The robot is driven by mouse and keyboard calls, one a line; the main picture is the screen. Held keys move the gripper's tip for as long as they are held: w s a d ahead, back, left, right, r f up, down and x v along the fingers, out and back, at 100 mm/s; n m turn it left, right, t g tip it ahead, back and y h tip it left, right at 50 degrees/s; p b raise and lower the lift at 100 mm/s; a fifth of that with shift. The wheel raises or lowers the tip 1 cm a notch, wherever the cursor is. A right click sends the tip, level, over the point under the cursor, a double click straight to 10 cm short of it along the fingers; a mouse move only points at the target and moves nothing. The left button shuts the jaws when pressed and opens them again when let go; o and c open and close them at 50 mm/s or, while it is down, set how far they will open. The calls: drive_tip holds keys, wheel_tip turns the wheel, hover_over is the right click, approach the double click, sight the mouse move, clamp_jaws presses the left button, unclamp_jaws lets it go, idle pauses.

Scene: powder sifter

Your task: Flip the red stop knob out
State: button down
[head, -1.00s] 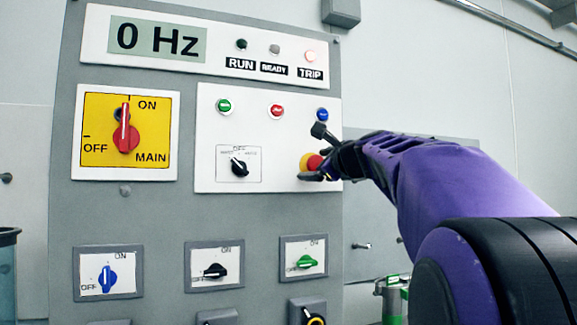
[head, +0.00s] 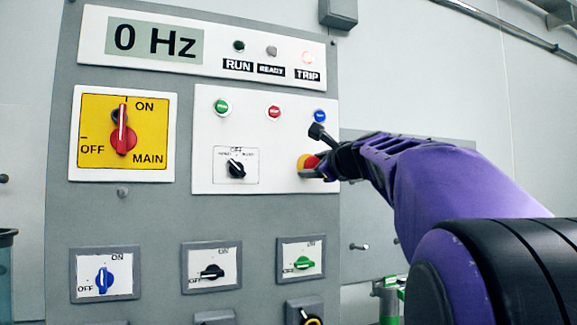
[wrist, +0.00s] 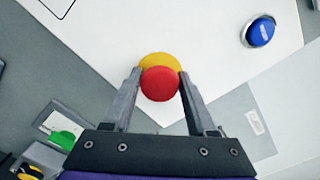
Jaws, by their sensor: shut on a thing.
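The red stop knob (wrist: 160,83) sits in front of a yellow round base on the white plate of the control panel. In the head view the knob (head: 312,162) shows at the plate's lower right, partly hidden by my gripper. My gripper (wrist: 159,82) is shut on the red knob, with one finger on each side of it in the wrist view. In the head view my gripper (head: 318,155) reaches the knob from the right.
A blue button (head: 320,116) is just above my gripper. The black selector (head: 236,169) is to the left, the green-handled switch (head: 303,262) below. The TRIP lamp (head: 307,58) glows pale pink, and the display (head: 155,40) reads 0 Hz.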

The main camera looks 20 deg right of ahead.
drive_tip(key=shift+s+f, duration=0.1)
drive_tip(key=shift+s, duration=0.4)
drive_tip(key=shift+c, duration=1)
unclamp_jaws()
drive_tip(key=shift+s, duration=0.1)
